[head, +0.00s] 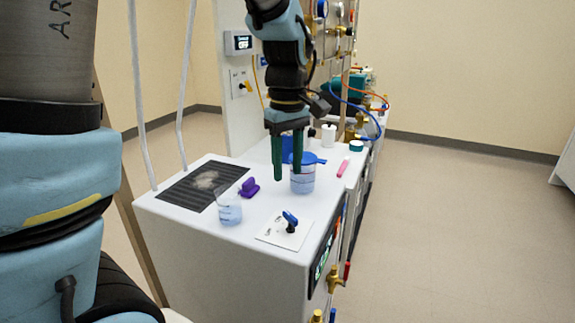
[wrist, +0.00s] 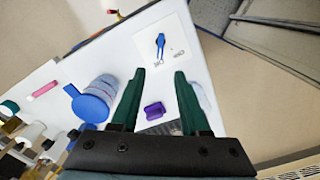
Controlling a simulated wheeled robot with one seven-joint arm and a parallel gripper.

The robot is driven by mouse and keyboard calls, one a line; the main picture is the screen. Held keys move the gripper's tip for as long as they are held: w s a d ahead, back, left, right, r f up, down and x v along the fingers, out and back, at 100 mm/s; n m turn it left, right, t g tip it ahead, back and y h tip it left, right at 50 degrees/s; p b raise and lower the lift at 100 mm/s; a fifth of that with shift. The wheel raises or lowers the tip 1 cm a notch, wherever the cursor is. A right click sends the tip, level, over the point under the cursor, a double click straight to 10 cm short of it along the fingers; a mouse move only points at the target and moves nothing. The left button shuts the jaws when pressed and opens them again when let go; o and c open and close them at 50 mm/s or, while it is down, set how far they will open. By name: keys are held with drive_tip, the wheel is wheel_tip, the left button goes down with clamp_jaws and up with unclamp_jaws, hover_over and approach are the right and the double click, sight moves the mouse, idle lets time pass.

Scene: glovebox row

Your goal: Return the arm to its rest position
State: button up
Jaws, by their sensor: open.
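My gripper (head: 288,157) hangs from my arm over the white bench top (head: 215,240), fingers pointing down. Its two green fingers are apart with nothing between them. In the wrist view my gripper (wrist: 159,75) is also open and empty. In the head view a clear beaker with bluish contents (head: 302,182) stands behind and just right of the fingers, partly hidden by one. In the wrist view the beaker (wrist: 103,86) and a blue round-ended item (wrist: 88,104) lie left of the fingers. I cannot tell the exact height of the fingertips above the bench.
A second beaker (head: 229,209), a purple item (head: 249,188) and a white plate with a blue valve handle (head: 290,221) are on the bench near my gripper. A dark grille (head: 203,184) is at left. Gauges and hoses line the back. Open floor (head: 450,220) lies right.

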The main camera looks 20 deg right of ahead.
drive_tip(key=shift+a, duration=0.1)
drive_tip(key=a+f+m, duration=0.2)
drive_tip(key=a+f, duration=0.1)
drive_tip(key=a, duration=0.9)
drive_tip(key=a+f+m+t, duration=0.1)
drive_tip(key=a+f+m, duration=0.1)
drive_tip(key=a, duration=1.1)
drive_tip(key=shift+w+f+t, duration=0.3)
drive_tip(key=shift+w+f, duration=0.05)
drive_tip(key=shift+f, duration=0.25)
drive_tip(key=shift+a, duration=0.1)
idle(1.9)
